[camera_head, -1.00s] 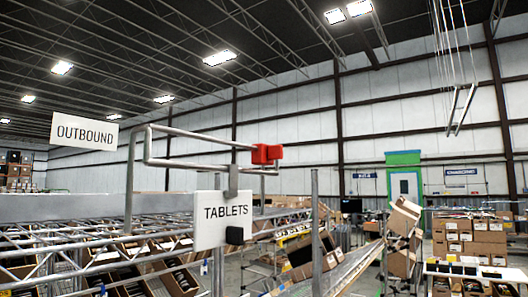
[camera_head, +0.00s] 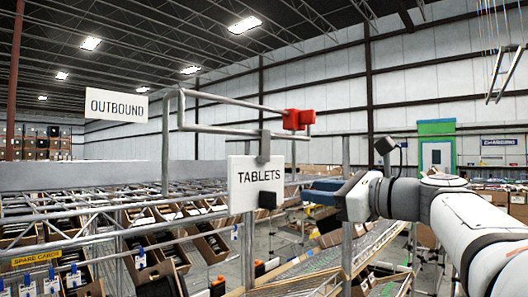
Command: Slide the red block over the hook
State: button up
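The red block (camera_head: 298,119) sits at the right end of a bent grey metal rod (camera_head: 235,129), which appears to be the hook. The block seems to be around the rod's end, but I cannot tell how it is seated. A grey clip (camera_head: 264,146) hangs from the rod to the left of the block and bears a white TABLETS sign (camera_head: 243,183). My gripper (camera_head: 310,191) is below the block, just right of the sign, pointing left. It looks clear of the block. Its fingers are seen side-on, so whether they are open or shut cannot be told.
A white OUTBOUND sign (camera_head: 117,104) hangs at the left part of the frame. Metal racks with tilted cartons (camera_head: 208,243) fill the space below. An upright post (camera_head: 347,235) stands below my wrist. The space around and above the red block looks clear.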

aim_at(314, 115)
jog(key=s+d+r+m+t+y, duration=0.1)
jog(key=d+r+m+t+y, duration=0.3)
jog(key=r, duration=0.8)
jog(key=shift+n+g, duration=0.3)
jog(key=shift+g, duration=0.3)
jog(key=p+x, duration=0.1)
jog(key=x, duration=0.2)
jog(key=p+x, duration=0.2)
jog(key=x, duration=0.2)
jog(key=shift+w+d+r, duration=0.1)
jog(key=shift+w+d, duration=0.1)
jog(key=shift+d, duration=0.15)
jog(key=shift+c, duration=0.5)
grip_shut()
